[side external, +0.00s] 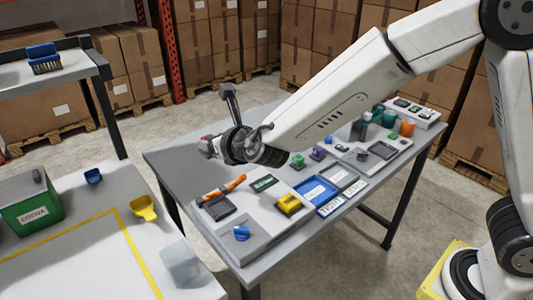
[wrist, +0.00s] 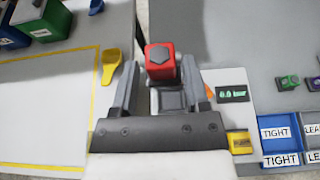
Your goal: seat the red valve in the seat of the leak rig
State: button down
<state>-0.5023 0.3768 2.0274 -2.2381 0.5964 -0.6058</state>
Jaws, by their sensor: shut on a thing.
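The red valve (wrist: 160,62) is a red block with a dark grey arrow-like mark on its top, held between the fingertips of my gripper (wrist: 160,70). In the side external view my gripper (side external: 213,147) is above the far left part of the table, with a little red showing at its tip. The leak rig (side external: 262,228) is a light grey box at the table's near left end. It carries a dark square seat (side external: 218,207), an orange lever (side external: 222,189) and a small green display. In the wrist view the seat (wrist: 172,101) shows below the valve, between the fingers; the display (wrist: 232,93) reads 0.0 bar.
A yellow part (side external: 289,204) and a blue part (side external: 241,233) sit on the rig. Green and purple valves (side external: 318,153) stand behind. A white table with a green COCOA bin (side external: 32,207) is at left.

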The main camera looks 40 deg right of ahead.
notch_tip(320, 180, down, 11)
jog(key=shift+r, duration=0.2)
jog(key=shift+f, duration=0.2)
jog(key=shift+f, duration=2.6)
jog(key=shift+s, duration=0.15)
jog(key=shift+f, duration=0.45)
dwell(1.2)
grip_release()
jog(key=shift+r, duration=0.1)
notch_tip(320, 180, up, 7)
dwell(1.5)
